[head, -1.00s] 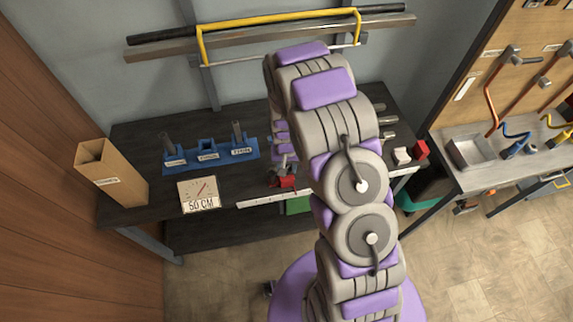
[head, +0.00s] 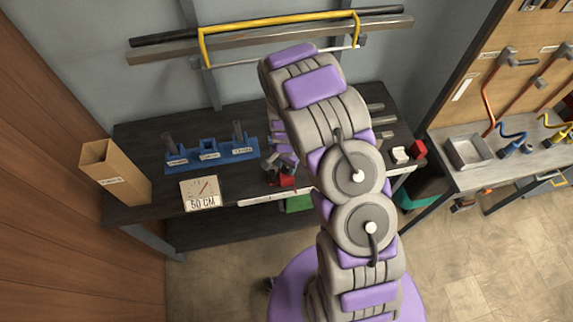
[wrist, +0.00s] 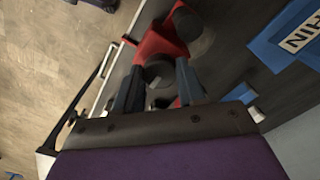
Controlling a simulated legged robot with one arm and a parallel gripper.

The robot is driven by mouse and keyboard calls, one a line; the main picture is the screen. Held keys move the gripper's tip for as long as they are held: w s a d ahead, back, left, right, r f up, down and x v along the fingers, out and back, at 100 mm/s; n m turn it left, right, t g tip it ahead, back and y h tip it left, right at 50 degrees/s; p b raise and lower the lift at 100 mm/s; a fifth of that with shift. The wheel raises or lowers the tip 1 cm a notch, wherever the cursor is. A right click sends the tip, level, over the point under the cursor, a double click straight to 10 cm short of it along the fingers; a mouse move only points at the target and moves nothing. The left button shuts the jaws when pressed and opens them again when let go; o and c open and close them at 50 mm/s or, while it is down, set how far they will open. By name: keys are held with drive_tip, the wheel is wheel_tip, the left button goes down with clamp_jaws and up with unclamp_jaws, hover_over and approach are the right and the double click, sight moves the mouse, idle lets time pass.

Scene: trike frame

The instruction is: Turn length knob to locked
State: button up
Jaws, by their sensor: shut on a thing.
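The red stop block (head: 288,181) sits at the front edge of the dark bench, by the white ruler strip (head: 262,197). In the wrist view the red block (wrist: 152,46) shows just beyond my fingers. A dark round knob (wrist: 158,72) on it lies between the two fingers of my gripper (wrist: 157,88), which is shut on it. In the head view my gripper (head: 275,172) is small and partly hidden at the block's left. Any lock marking on the knob is too small to read.
A card reading 50 CM (head: 200,193) stands left of the block. Behind it is a blue holder (head: 210,153) with upright dark pieces. A cardboard box (head: 115,173) stands at the bench's left end. A metal tray (head: 468,151) is on the right bench.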

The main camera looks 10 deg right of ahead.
sight(286, 167)
drive_tip(key=shift+w+r, duration=0.1)
drive_tip(key=shift+w, duration=0.05)
drive_tip(key=o, duration=1.1)
drive_tip(key=shift+c, duration=0.2)
wheel_tip(286, 167, up, 17)
drive_tip(key=shift+p, duration=0.3)
drive_tip(key=shift+r, duration=0.1)
